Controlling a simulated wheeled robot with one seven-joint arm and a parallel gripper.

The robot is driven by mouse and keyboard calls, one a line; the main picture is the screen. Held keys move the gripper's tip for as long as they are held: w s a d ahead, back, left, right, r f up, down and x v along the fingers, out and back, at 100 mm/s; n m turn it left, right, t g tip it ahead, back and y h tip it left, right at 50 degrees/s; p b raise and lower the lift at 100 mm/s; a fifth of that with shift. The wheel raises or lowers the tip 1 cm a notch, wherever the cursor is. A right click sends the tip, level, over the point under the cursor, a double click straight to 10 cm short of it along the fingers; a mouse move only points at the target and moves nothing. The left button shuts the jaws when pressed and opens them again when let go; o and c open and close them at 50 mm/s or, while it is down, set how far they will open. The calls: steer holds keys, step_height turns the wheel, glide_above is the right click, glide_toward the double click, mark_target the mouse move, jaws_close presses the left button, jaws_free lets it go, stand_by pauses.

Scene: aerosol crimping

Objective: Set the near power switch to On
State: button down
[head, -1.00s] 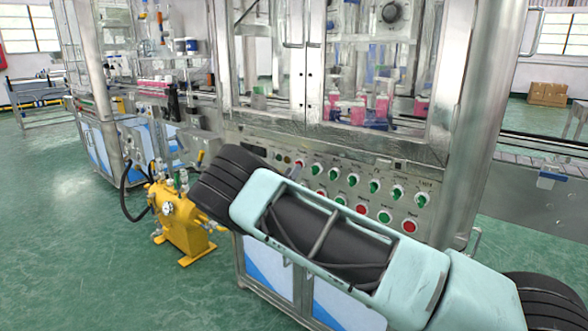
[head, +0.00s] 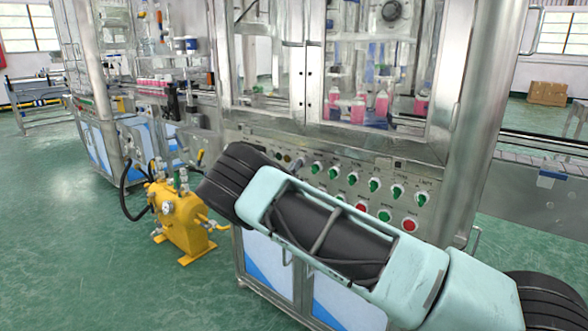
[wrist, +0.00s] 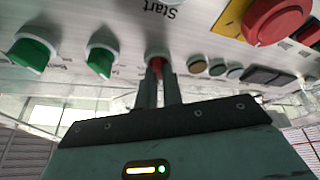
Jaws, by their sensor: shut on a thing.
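The power switch (wrist: 157,60) is a small red knob in a pale round collar on the metal control panel. It shows in the wrist view, which sees the panel upside down. My gripper (wrist: 158,84) has its two dark fingers shut on the red knob, one on each side. The fingers cover much of the knob, so its exact angle and any On label cannot be read. In the head view the forearm and dark wrist stand in front of the panel (head: 345,183), and the fingertips cannot be made out clearly.
Green selector knobs (wrist: 102,58) sit beside the gripped switch. A large red stop button (wrist: 276,20) on a yellow plate and small dark round buttons are on its other side. A yellow pump unit (head: 183,222) stands on the floor at left.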

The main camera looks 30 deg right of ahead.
steer(key=shift+f+m, duration=0.1)
steer(key=shift+m, duration=0.2)
steer(key=shift+w+a+m+g+h+b, duration=0.1)
steer(key=shift+m+g+h+b, duration=0.45)
steer(key=shift+m+g+b, duration=1.35)
steer(key=shift+s+d+m+g+h+b, duration=0.1)
steer(key=shift+m+g+h+b, duration=0.5)
steer(key=shift+m+b, duration=2.55)
steer(key=shift+w+a+m+g+h+b, duration=0.1)
steer(key=shift+m+g+h+b, duration=0.35)
steer(key=shift+m+g+b, duration=1.9)
steer(key=shift+m+t+p, duration=0.3)
steer(key=shift+m+t, duration=0.45)
steer(key=shift+m, duration=0.35)
steer(key=c, duration=1.5)
jaws_free()
steer(key=shift+c, duration=0.2)
steer(key=p+v, duration=0.2)
steer(key=v, duration=1.5)
steer(key=shift+a, duration=0.25)
